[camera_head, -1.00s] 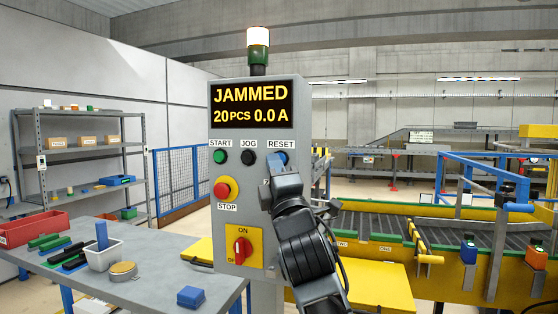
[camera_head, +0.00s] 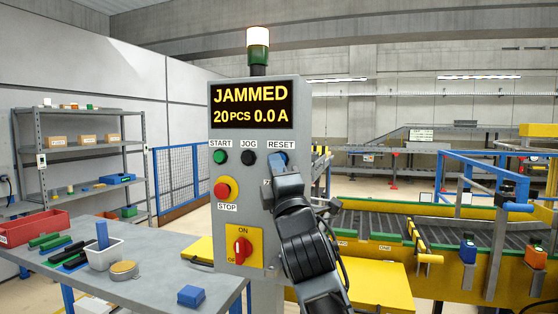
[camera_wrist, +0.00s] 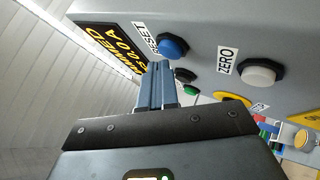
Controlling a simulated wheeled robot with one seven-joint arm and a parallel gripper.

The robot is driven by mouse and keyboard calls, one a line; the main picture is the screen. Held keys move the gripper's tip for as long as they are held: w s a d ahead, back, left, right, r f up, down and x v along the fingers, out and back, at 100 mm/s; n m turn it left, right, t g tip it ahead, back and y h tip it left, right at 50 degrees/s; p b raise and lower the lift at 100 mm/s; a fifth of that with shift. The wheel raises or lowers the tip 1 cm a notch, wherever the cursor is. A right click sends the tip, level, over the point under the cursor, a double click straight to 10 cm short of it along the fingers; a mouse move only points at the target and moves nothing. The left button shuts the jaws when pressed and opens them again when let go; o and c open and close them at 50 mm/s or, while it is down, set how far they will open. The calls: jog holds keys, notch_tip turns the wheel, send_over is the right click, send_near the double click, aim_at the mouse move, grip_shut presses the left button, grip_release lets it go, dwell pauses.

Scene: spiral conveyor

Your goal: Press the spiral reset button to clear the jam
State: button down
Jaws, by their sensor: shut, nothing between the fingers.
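The grey control panel (camera_head: 228,222) stands upright in the middle of the head view, its display (camera_head: 252,105) reading JAMMED, 20 PCS, 0.0 A. The blue RESET button shows in the wrist view (camera_wrist: 172,46), under its RESET label; in the head view it is mostly hidden behind my gripper (camera_head: 281,162). In the wrist view my gripper (camera_wrist: 160,68) is shut and empty, its fingertips just beside the blue button. I cannot tell whether they touch it. A white ZERO button (camera_wrist: 259,75) sits to the right of the blue one.
The panel also carries a green START button (camera_head: 219,157), a black JOG button (camera_head: 248,158), a red STOP button (camera_head: 223,189) and a red rotary switch (camera_head: 241,250). A table (camera_head: 150,292) with bins is at left. A conveyor (camera_head: 385,222) runs at right.

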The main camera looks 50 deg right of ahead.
jog(key=shift+w+d, duration=0.15)
jog(key=shift+d, duration=0.25)
dwell(0.4)
jog(key=shift+a, duration=0.15)
jog(key=shift+s+a, duration=0.3)
jog(key=shift+a, duration=0.35)
jog(key=shift+a, duration=0.1)
jog(key=shift+s+a+b, duration=0.15)
jog(key=shift+s+a, duration=0.15)
jog(key=shift+a, duration=0.45)
jog(key=shift+s+a+b, duration=0.2)
jog(key=shift+s+a, duration=0.05)
jog(key=shift+a, duration=0.5)
jog(key=shift+s+a+b, duration=0.15)
jog(key=shift+s+a, duration=0.15)
jog(key=shift+a, duration=0.45)
